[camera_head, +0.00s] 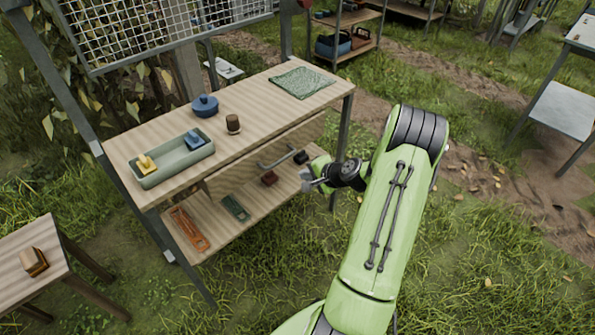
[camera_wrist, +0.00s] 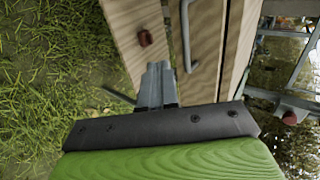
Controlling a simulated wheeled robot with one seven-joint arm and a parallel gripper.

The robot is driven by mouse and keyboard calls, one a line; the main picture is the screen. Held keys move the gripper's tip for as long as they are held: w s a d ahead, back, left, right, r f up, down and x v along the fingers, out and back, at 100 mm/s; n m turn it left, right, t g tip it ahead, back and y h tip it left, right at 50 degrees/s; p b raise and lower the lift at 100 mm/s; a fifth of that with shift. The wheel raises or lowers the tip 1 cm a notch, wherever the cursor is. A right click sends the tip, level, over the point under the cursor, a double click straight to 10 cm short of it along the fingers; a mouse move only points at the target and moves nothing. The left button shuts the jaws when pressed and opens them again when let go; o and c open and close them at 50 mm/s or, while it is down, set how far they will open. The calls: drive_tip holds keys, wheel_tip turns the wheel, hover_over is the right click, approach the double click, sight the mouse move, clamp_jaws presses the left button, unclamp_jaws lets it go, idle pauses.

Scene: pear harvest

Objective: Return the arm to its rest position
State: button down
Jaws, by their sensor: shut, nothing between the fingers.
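My gripper (camera_head: 308,181) is at the end of my green arm, in front of the right part of the wooden workbench (camera_head: 262,98), near its lower shelf. In the wrist view my gripper (camera_wrist: 158,72) shows its two grey fingers side by side and shut, with nothing between them. A metal bar handle (camera_head: 277,160) on the bench front is close to the fingers; it also shows in the wrist view (camera_wrist: 188,40). A small red-brown block (camera_head: 269,178) lies on the lower shelf; it also shows in the wrist view (camera_wrist: 145,38).
On the benchtop are a grey-green tray (camera_head: 172,164) with yellow and blue items, a blue pot (camera_head: 205,105), a brown cup (camera_head: 233,123) and a green mat (camera_head: 301,82). The lower shelf holds an orange tool (camera_head: 189,229). Grass to the right is open.

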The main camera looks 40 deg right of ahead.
drive_tip(key=shift+v, duration=1.4)
drive_tip(key=s+a+r+n+g+p, duration=0.2)
drive_tip(key=a+r+n+g+p, duration=0.25)
drive_tip(key=a+r+n, duration=1.1)
drive_tip(key=s+a+r+n+p, duration=0.1)
drive_tip(key=s+a+r+p, duration=0.1)
drive_tip(key=s+a+r, duration=0.4)
drive_tip(key=s+a+r+n+p, duration=0.1)
drive_tip(key=s+a+r+p, duration=0.1)
drive_tip(key=s+a+r, duration=0.5)
drive_tip(key=s+r, duration=0.1)
drive_tip(key=s, duration=0.4)
drive_tip(key=shift+s+a+r+h+p, duration=0.2)
drive_tip(key=shift+s+r+h+p, duration=0.05)
drive_tip(key=shift+r+h+p, duration=0.1)
